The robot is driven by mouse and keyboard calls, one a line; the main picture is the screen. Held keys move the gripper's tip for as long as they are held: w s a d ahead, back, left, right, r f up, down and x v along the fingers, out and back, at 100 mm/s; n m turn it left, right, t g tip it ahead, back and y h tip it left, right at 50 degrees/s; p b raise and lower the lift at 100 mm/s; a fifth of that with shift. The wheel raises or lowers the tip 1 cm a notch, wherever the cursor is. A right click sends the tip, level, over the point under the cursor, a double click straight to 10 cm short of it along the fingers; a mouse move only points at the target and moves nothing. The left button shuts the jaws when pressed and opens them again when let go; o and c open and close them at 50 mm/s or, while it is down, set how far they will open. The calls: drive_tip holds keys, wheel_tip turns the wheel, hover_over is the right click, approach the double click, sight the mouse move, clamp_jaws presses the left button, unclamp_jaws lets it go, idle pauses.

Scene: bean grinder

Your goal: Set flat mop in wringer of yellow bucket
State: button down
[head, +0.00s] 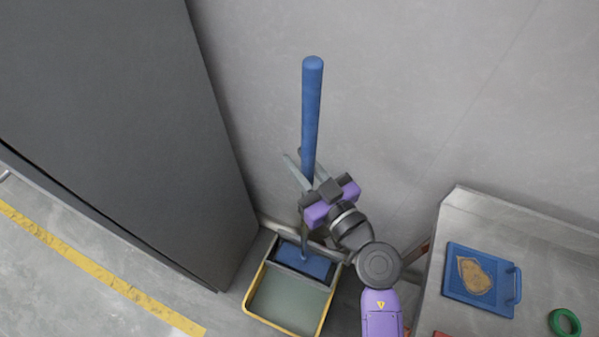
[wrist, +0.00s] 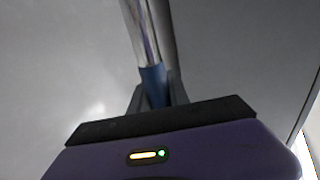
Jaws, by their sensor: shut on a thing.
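The flat mop has a thick blue handle (head: 312,110) that stands nearly upright in the head view. My gripper (head: 306,172) is shut on the mop handle, partway up it. In the wrist view the blue handle (wrist: 153,85) shows between my fingers. The blue mop head (head: 310,265) is low down at the dark wringer (head: 289,254), at the back of the yellow bucket (head: 262,318). I cannot tell whether the mop head rests in the wringer or hovers over it. The bucket stands on the floor and holds greyish liquid. My gripper and wrist hide part of the lower handle.
A tall dark grey cabinet (head: 110,130) stands close on the left of the bucket. A metal table (head: 450,225) on the right holds a blue board (head: 456,292) with a brown patch and a green ring (head: 564,322). A grey wall is behind.

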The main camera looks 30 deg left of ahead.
drive_tip(key=shift+f+b, duration=0.55)
drive_tip(key=shift+f, duration=1.25)
drive_tip(key=c, duration=1.2)
unclamp_jaws()
drive_tip(key=shift+c, duration=0.2)
drive_tip(key=v, duration=1.2)
drive_tip(key=shift+d, duration=0.1)
